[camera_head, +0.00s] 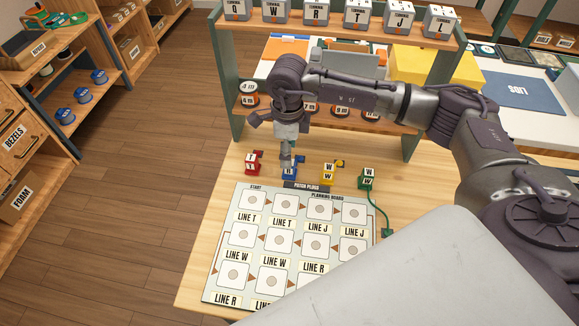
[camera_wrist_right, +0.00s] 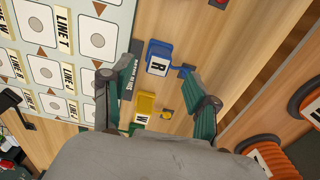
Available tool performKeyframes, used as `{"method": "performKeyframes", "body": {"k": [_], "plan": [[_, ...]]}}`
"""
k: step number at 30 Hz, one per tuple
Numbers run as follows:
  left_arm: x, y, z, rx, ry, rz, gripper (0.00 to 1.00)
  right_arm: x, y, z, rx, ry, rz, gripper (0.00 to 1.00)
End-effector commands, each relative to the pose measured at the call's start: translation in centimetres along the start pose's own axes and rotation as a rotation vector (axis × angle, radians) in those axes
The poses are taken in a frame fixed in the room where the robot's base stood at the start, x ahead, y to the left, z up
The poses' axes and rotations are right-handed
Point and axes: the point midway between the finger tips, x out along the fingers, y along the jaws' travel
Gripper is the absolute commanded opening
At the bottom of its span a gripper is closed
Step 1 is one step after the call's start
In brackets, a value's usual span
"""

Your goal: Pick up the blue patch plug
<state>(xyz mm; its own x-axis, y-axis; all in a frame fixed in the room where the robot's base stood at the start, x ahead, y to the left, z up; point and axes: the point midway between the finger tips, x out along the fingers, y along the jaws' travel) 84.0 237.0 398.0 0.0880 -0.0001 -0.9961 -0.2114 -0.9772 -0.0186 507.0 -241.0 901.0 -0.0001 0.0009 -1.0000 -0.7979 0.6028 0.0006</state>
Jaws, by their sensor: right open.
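The blue patch plug (camera_head: 291,173) stands on the wooden table behind the planning board, partly hidden by my right gripper (camera_head: 286,160) in the head view. In the right wrist view the blue patch plug (camera_wrist_right: 159,58), with a white R label, lies ahead of the open fingers. My right gripper (camera_wrist_right: 155,88) is open, its fingers spread wide with nothing between them that I can see held. The fingers point down over the plug row; whether they touch the plug I cannot tell. My left gripper is not in view.
A red plug (camera_head: 253,163) stands left of the blue one; a yellow plug (camera_head: 327,175) and a green plug (camera_head: 367,180) with a cord stand right. The planning board (camera_head: 258,232) lies in front. A shelf rack (camera_head: 232,80) with spools stands behind.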

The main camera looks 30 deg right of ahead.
Motion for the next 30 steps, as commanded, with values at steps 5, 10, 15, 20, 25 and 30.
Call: {"method": "performKeyframes", "body": {"k": [5,10,15,20,25,30], "plan": [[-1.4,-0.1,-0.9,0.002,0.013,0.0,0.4,2.3,0.1,-0.4,0.0,0.005,0.004,0.59],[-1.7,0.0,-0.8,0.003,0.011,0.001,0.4,4.5,0.1,-0.4,0.0,0.003,0.002,0.59],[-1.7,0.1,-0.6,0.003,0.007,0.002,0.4,5.0,0.0,-0.3,-0.001,0.001,0.001,0.59],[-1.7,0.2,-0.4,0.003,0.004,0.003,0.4,5.0,0.0,-0.3,-0.001,0.001,0.001,0.53],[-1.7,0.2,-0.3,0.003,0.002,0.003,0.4,5.0,0.0,-0.3,-0.001,0.001,0.001,0.24],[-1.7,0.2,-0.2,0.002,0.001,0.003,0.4,5.0,0.0,-0.3,-0.001,0.001,0.001,0.0]]}}
